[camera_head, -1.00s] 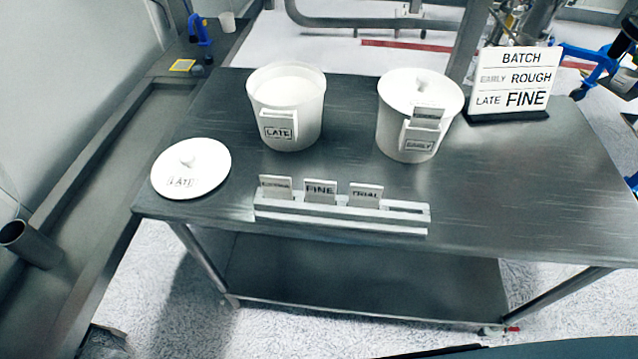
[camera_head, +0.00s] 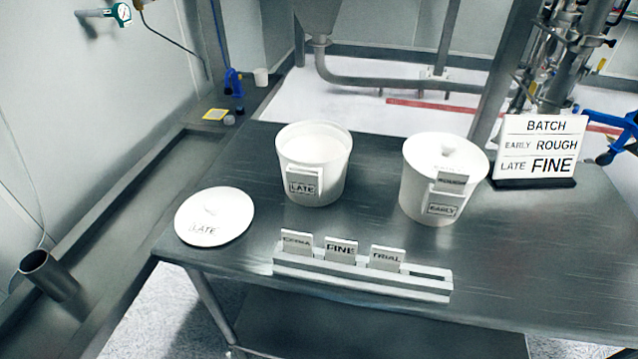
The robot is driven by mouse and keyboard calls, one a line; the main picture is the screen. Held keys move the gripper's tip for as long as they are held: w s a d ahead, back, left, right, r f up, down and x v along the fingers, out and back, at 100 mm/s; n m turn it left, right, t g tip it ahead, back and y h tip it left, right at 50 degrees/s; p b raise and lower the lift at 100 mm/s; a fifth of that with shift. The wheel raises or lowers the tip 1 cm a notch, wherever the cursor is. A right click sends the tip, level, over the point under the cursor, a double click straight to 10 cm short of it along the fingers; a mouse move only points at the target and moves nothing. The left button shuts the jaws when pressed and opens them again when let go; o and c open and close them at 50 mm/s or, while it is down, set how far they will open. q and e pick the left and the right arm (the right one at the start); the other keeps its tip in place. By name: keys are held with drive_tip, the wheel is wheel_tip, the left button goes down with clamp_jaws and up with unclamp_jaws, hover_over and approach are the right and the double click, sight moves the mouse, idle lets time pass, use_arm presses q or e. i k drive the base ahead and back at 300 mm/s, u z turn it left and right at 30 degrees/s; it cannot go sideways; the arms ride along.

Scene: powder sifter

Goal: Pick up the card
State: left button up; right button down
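A white rack (camera_head: 360,276) near the table's front edge holds three upright cards in a row. They are a left card (camera_head: 297,242) with blurred lettering, the FINE card (camera_head: 341,250) in the middle and a card reading like TRIAL (camera_head: 387,258) on the right. The rack's right end is empty. An open white tub (camera_head: 315,160) labelled LATE has an empty-looking card holder. A lidded tub (camera_head: 420,195) labelled EARLY has a card (camera_head: 452,178) in its holder, its lettering blurred. Neither of my grippers is in view.
A LATE lid (camera_head: 214,216) lies flat at the table's left. A BATCH sign (camera_head: 540,146) at the back right reads EARLY ROUGH, LATE FINE. The steel table (camera_head: 530,260) is clear at front right.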

sight(336, 250)
drive_tip(key=k, duration=0.5)
drive_tip(key=u, duration=1.25)
drive_tip(key=i, duration=0.95)
drive_tip(key=z, duration=1.75)
